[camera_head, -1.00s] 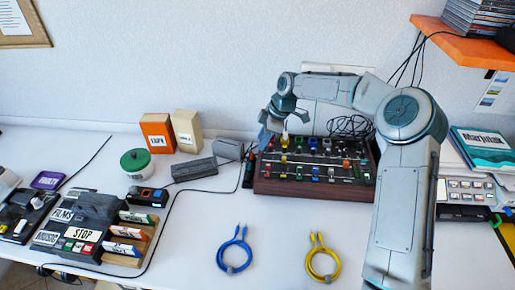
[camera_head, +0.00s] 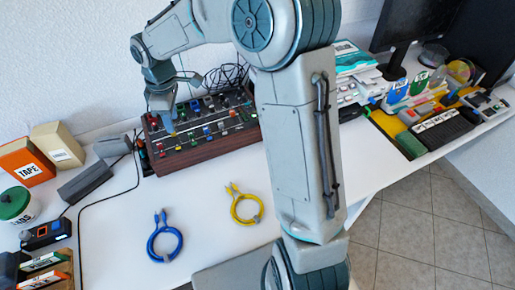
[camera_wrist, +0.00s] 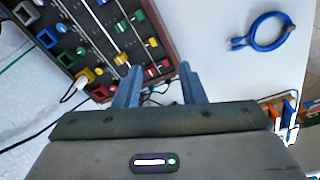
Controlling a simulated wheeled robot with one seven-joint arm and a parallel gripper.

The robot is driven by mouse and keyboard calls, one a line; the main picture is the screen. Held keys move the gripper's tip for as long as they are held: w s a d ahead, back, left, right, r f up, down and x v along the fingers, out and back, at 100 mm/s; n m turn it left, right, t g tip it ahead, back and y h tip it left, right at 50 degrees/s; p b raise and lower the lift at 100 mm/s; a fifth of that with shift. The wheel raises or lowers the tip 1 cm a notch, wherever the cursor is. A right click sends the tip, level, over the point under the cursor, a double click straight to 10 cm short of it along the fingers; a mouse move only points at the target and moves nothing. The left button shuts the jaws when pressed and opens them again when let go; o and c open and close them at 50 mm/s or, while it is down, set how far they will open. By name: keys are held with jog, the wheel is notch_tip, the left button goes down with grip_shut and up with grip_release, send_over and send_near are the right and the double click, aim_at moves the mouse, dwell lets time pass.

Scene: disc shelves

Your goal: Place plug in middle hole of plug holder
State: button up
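My gripper (camera_head: 168,122) hangs over the left part of a dark, wood-sided board (camera_head: 205,148) with many coloured knobs. In the wrist view my gripper (camera_wrist: 157,88) has its two blue-grey fingers apart, with nothing seen held between them. The board (camera_wrist: 110,45) fills the upper left there. A white plug-like piece (camera_wrist: 76,89) with a cord sits at the board's edge, left of the fingers. A blue coiled cable (camera_head: 165,241) and a yellow coiled cable (camera_head: 245,207) with plug ends lie on the table. I cannot tell which piece is the task's plug or holder.
A grey box (camera_head: 84,182), a tape box (camera_head: 27,162) and a green-lidded jar (camera_head: 15,205) stand at the left. Black cables (camera_head: 228,75) lie behind the board. Trays and a monitor (camera_head: 412,25) are at the right. The table front around the coils is clear.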

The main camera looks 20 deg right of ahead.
jog(key=s+d+r+m+t, duration=0.1)
jog(key=s+d+r+m, duration=0.1)
jog(key=s+d+m, duration=0.5)
jog(key=s+d+r+m+t, duration=0.1)
jog(key=s+d+r+m, duration=0.2)
jog(key=s+d+m, duration=0.4)
jog(key=s+d, duration=0.2)
jog(key=s, duration=0.7)
jog(key=shift+m+h, duration=0.3)
